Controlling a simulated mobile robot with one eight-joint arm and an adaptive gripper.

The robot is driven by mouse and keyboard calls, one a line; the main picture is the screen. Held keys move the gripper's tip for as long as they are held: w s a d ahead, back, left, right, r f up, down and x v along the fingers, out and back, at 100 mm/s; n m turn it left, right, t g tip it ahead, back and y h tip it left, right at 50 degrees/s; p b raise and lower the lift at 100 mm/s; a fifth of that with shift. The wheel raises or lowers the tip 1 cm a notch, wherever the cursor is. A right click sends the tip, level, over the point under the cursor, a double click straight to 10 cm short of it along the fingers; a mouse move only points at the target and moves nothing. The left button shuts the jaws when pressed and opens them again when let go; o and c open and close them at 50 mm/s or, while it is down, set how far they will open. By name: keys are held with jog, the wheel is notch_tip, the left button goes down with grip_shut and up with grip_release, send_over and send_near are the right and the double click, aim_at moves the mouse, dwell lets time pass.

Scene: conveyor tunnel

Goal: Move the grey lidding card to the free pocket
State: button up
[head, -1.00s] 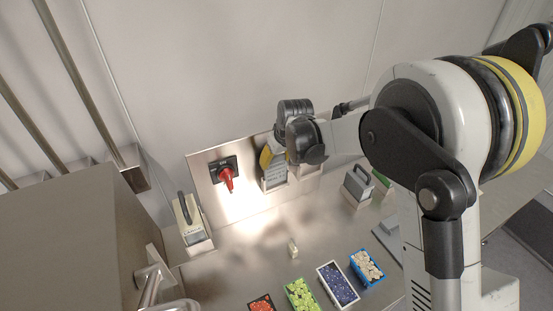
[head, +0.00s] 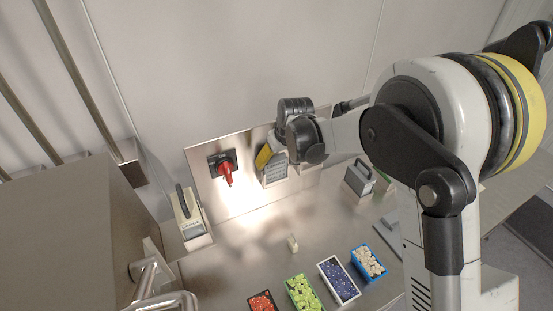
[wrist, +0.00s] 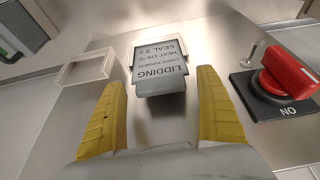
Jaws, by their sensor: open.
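The grey lidding card (wrist: 160,62) stands in a pale pocket (wrist: 187,47) on the steel back panel, its print upside down in the wrist view. It also shows in the head view (head: 275,171), partly covered by my gripper. A thick grey tab (wrist: 162,83) is at the card's near end. My gripper (wrist: 160,80) is open, its yellow fingers on either side of this tab, with visible gaps and nothing held. The free pocket (wrist: 88,69), an empty pale frame, is left of the card in the wrist view. In the head view my wrist largely hides that area.
A red rotary switch (wrist: 287,72) on a black plate is close to the card; it also shows in the head view (head: 226,171). Bins of red, green (head: 303,293), blue and pale pieces stand on the steel counter. A black-handled box (head: 188,213) stands left.

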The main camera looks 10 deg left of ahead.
jog(key=v, duration=1.1)
jog(key=shift+s+r, duration=0.2)
jog(key=shift+r, duration=0.15)
jog(key=shift+d, duration=0.1)
jog(key=s+d+m+t+h+b, duration=0.1)
jog(key=s+d+m+b, duration=0.25)
jog(key=s+d, duration=0.6)
jog(key=s+d+m+t+h+b, duration=0.15)
jog(key=s+d+b, duration=0.35)
jog(key=d, duration=0.7)
jog(key=s+d+f+m+b, duration=0.2)
jog(key=s+d+f, duration=0.3)
jog(key=s, duration=0.4)
jog(key=shift+s+d+f+t, duration=0.35)
jog(key=shift+s+d+t, duration=0.1)
jog(key=shift+d, duration=0.35)
